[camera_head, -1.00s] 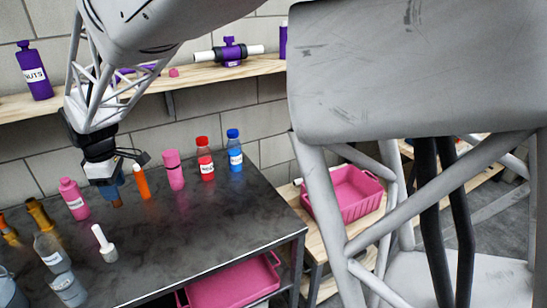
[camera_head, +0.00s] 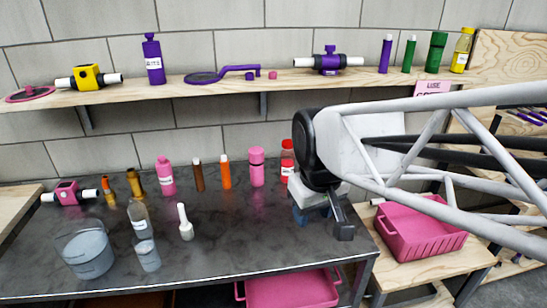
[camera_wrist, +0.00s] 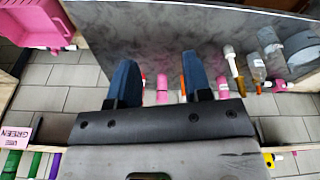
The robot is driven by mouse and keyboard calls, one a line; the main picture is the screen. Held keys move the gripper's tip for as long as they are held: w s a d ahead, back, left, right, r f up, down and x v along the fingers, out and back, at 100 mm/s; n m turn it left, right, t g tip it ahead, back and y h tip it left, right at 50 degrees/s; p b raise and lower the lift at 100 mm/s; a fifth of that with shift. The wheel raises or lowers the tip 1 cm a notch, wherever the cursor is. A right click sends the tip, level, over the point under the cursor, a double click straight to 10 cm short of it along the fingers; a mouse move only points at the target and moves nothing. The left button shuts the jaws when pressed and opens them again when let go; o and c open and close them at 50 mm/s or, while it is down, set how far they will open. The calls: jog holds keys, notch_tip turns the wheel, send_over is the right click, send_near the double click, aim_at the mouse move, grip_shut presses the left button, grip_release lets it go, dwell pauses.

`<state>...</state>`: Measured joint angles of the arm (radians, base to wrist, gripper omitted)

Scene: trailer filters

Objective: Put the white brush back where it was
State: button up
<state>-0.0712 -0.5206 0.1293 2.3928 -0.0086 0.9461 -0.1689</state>
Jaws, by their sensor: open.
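The white brush (camera_head: 185,222) stands upright on the dark table (camera_head: 235,265), narrow handle up and wide end down, in the head view. It stands right of a clear bottle (camera_head: 140,221) and in front of the pink bottle (camera_head: 165,176). It seems to show in the wrist view (camera_wrist: 231,62) too, right of my fingers. My gripper (camera_head: 308,213) is over the right part of the table, well right of the brush. In the wrist view my blue fingers (camera_wrist: 159,62) are apart with nothing held between them.
Several bottles line the table's back, including a brown one (camera_head: 198,175), an orange one (camera_head: 225,172) and a red one (camera_head: 287,160). A grey bucket (camera_head: 88,252) stands front left. A pink crate (camera_head: 420,235) is at right. A wooden shelf (camera_head: 215,92) runs above. The table's front middle is clear.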

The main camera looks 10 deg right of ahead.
jog(key=s+d+f+m, duration=0.2)
jog(key=s+d+m, duration=0.1)
jog(key=s, duration=0.4)
jog(key=shift+s, duration=0.2)
